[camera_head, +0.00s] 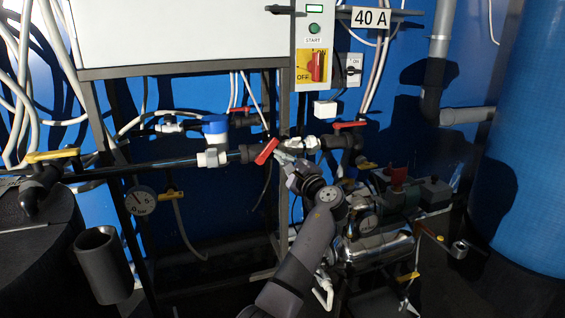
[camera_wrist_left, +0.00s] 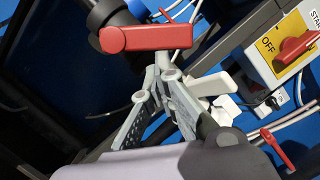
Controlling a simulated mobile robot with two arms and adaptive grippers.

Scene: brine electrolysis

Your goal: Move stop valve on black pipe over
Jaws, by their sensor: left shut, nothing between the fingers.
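The black pipe (camera_head: 165,163) runs level across the left half of the head view. A valve with a red lever handle (camera_head: 266,151) sits on its line near the middle; the handle is tilted, its upper end to the right. The same red handle fills the upper middle of the left wrist view (camera_wrist_left: 145,38). My left gripper (camera_head: 282,158) is just right of the handle, its fingers shut and empty. In the wrist view its fingertips (camera_wrist_left: 165,82) are close by the stem below the handle; I cannot tell whether they touch. My right gripper is not in view.
Another valve with a yellow handle (camera_head: 52,155) is at the far left. A blue-topped fitting (camera_head: 215,127) sits left of the red handle, and another red handle (camera_head: 349,125) to its right. A control panel (camera_head: 312,45) stands above; a pump (camera_head: 375,250) is below right.

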